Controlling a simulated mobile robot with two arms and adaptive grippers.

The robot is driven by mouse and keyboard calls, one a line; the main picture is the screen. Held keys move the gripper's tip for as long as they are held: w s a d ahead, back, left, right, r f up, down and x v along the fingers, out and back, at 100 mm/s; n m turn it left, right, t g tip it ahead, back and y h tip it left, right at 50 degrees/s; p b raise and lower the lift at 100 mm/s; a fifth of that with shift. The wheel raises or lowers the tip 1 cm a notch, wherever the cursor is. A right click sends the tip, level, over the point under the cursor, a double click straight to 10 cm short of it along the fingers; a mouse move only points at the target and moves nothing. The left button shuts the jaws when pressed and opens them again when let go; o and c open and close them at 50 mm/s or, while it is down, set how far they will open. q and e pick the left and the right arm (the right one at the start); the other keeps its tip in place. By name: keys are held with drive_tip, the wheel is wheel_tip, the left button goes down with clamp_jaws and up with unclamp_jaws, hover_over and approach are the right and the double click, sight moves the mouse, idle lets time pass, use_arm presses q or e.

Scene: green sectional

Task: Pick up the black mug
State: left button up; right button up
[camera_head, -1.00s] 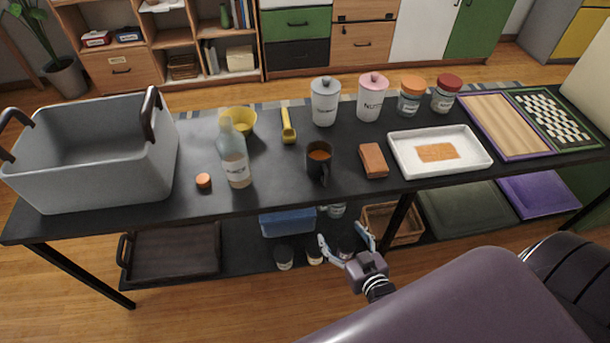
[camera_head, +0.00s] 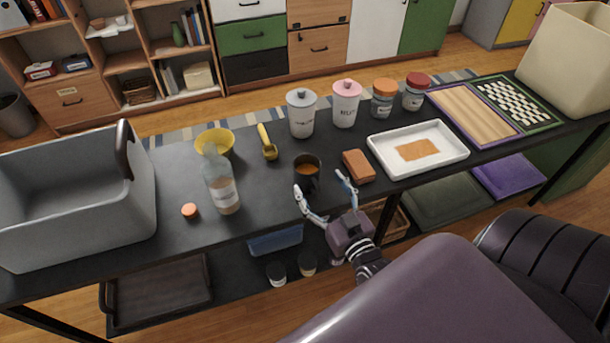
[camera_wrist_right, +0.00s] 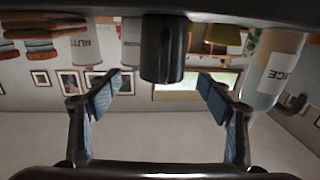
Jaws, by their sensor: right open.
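The black mug (camera_head: 307,174) stands upright on the black table near its front edge, with something orange-brown inside. In the right wrist view the mug (camera_wrist_right: 162,50) hangs upside down in the picture, centred beyond the fingers. My right gripper (camera_head: 324,204) is open and empty at the table's front edge, its fingers spread just in front of the mug. In the right wrist view the gripper (camera_wrist_right: 160,95) has one finger on each side of the mug's line, and the mug appears beyond the fingertips. My left gripper is not in view.
A bottle (camera_head: 222,182) and an orange cap (camera_head: 189,210) stand left of the mug. A brown block (camera_head: 358,166) and a white tray (camera_head: 458,155) lie to its right. A grey bin (camera_head: 75,215) fills the left end.

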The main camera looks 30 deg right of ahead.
sight(313, 176)
drive_tip(key=w, duration=0.2)
drive_tip(key=shift+w+d+r+p, duration=0.1)
drive_tip(key=shift+w+r+p, duration=0.15)
drive_tip(key=shift+w+p, duration=0.05)
drive_tip(key=w, duration=0.3)
drive_tip(key=shift+d, duration=0.1)
drive_tip(key=shift+w+f, duration=0.1)
drive_tip(key=shift+w, duration=0.15)
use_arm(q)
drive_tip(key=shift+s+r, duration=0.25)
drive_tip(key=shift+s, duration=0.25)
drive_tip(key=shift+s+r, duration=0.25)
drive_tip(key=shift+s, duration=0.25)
use_arm(e)
drive_tip(key=c, duration=1.6)
